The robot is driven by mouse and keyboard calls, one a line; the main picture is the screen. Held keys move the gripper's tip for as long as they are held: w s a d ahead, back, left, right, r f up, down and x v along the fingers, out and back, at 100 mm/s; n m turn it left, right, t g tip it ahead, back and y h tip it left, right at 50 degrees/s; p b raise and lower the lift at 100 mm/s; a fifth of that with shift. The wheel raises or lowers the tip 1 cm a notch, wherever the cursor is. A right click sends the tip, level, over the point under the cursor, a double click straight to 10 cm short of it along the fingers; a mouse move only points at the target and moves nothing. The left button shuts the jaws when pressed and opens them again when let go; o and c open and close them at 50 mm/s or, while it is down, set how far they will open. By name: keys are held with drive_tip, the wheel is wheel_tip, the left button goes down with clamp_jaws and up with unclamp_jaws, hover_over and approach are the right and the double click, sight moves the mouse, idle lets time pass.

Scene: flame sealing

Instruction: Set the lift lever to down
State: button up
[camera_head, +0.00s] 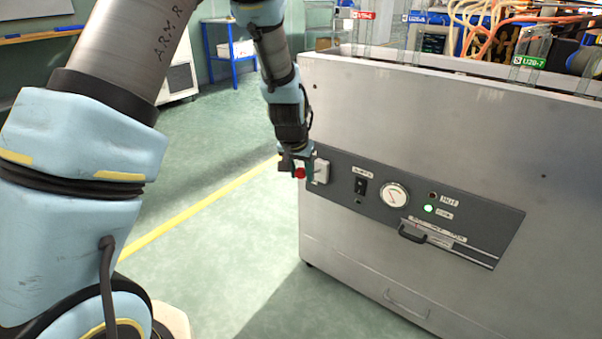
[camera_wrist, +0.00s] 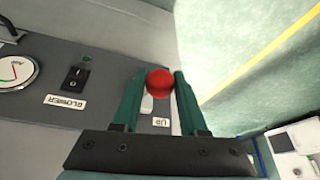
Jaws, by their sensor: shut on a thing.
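The lift lever shows as a round red knob (camera_head: 300,174) at the left end of the dark control panel (camera_head: 375,196). Its pale base plate (camera_head: 321,171) is beside it. My gripper (camera_head: 296,163) reaches down from above to the knob. In the wrist view the red knob (camera_wrist: 160,83) sits between the two green fingers of my gripper (camera_wrist: 160,75), near their tips, and they are shut on it.
The panel also carries a black blower switch (camera_head: 360,186), a round gauge (camera_head: 395,195), a lit green lamp (camera_head: 429,208) and a black handle (camera_head: 411,233). The grey cabinet (camera_head: 430,120) fills the right. Green floor left of it is open, with a yellow line (camera_head: 205,203).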

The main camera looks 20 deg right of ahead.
clamp_jaws()
idle(0.9)
